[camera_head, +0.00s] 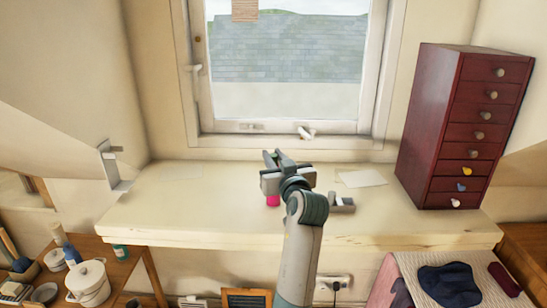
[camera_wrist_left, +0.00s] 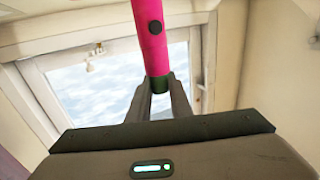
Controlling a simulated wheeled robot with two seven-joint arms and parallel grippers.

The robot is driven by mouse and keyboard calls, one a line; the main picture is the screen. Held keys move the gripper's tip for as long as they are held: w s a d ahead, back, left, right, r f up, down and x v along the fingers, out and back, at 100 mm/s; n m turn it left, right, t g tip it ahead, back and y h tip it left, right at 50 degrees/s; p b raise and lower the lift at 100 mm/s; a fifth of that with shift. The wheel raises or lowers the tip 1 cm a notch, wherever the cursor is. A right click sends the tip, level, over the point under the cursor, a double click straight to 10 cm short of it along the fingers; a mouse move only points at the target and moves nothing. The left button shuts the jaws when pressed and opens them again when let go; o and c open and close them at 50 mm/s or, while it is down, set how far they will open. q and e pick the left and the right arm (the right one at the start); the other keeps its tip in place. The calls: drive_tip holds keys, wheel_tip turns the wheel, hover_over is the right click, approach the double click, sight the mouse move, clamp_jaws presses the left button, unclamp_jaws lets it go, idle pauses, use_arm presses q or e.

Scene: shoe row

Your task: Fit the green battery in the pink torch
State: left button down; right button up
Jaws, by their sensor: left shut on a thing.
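My left gripper (camera_head: 272,158) is over the cream ledge below the window, its arm coming up from the bottom of the head view. In the left wrist view its two fingers (camera_wrist_left: 158,95) are shut on the pink torch (camera_wrist_left: 150,38), a tube with a dark round button and a dark end at the fingers. In the head view only a small pink part of the torch (camera_head: 273,201) shows below the gripper; the rest is hidden. I cannot make out the green battery in either view. My right gripper is not in view.
A small grey block-like object (camera_head: 341,202) is on the cream ledge (camera_head: 200,215), right of my wrist. A pale sheet (camera_head: 362,178) lies behind it. A dark red drawer cabinet (camera_head: 450,125) stands at the right end. The ledge's left part is mostly clear.

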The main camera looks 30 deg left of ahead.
use_arm(q)
drive_tip(key=shift+f+b, duration=0.45)
drive_tip(key=shift+f, duration=0.25)
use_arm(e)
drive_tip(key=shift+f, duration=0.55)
use_arm(q)
drive_tip(key=c, duration=1.5)
unclamp_jaws()
drive_tip(key=shift+c, duration=0.2)
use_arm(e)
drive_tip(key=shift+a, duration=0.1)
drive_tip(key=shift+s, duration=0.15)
